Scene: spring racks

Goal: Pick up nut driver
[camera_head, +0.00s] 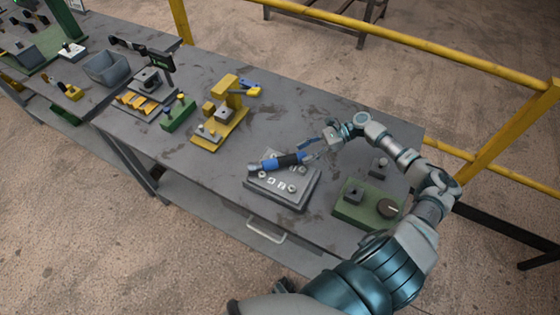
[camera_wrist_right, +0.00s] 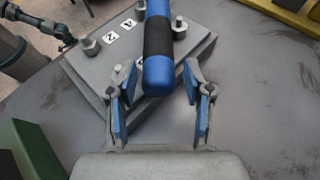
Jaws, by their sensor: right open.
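The nut driver (camera_head: 285,160), with a blue and black handle, lies over a grey block (camera_head: 305,199) with nuts and number labels on the workbench. In the right wrist view, the nut driver (camera_wrist_right: 158,38) comes in from the top. My right gripper (camera_head: 309,150) is at the right end of the driver in the head view. In the right wrist view, my right gripper (camera_wrist_right: 157,80) is open, with a blue-padded finger on each side of the handle's rounded end. Gaps show on both sides. My left gripper is not in view.
A green fixture (camera_head: 368,208) stands on the right of the workbench (camera_head: 320,110). A yellow fixture (camera_head: 222,122), a small green block (camera_head: 178,113) and a grey bin (camera_head: 107,67) stand to the left. A yellow railing (camera_head: 420,48) runs behind. The bench's back right is clear.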

